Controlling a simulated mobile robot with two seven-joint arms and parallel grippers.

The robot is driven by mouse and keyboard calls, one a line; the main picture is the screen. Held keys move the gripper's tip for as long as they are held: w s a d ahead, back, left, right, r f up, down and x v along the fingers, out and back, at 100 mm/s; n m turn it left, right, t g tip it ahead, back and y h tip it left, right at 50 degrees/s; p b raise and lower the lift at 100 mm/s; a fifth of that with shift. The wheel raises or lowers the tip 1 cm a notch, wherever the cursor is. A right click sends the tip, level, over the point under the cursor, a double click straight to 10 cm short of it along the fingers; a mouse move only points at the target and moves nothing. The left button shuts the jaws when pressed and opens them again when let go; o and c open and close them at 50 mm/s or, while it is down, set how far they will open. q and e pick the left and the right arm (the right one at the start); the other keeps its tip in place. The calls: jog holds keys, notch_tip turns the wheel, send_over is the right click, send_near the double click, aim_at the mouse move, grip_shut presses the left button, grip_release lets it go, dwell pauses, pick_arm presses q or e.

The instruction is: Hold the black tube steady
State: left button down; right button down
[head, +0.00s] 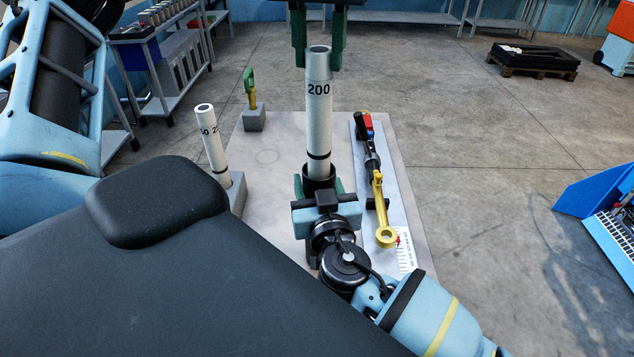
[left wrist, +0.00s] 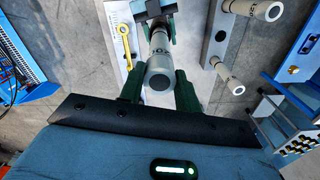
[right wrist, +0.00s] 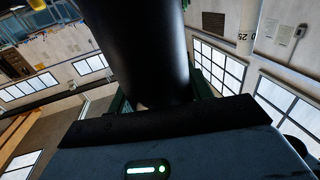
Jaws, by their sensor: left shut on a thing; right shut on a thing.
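The black tube (head: 318,178) stands upright in my right gripper (head: 322,196); only its upper rim shows in the head view. In the right wrist view the black tube (right wrist: 138,45) fills the middle, between the fingers. My right gripper is shut on it. A white tube marked 200 (head: 318,110) stands upright above it, its lower end in the black tube's mouth. How deep it sits is hidden. My left gripper (head: 318,50) is shut on the white tube's top. The left wrist view shows the tube's end (left wrist: 159,82) between green fingers.
A yellow ring-ended tool (head: 380,208) and a scale strip (head: 404,250) lie at right. Carts and shelves stand farther off on concrete floor.

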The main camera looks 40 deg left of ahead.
dwell(0.4)
pick_arm(q)
jog(key=c, duration=0.9)
grip_release()
notch_tip(320, 180, up, 12)
jog(key=shift+f, duration=0.1)
dwell(0.5)
pick_arm(e)
jog(key=c, duration=0.5)
grip_release()
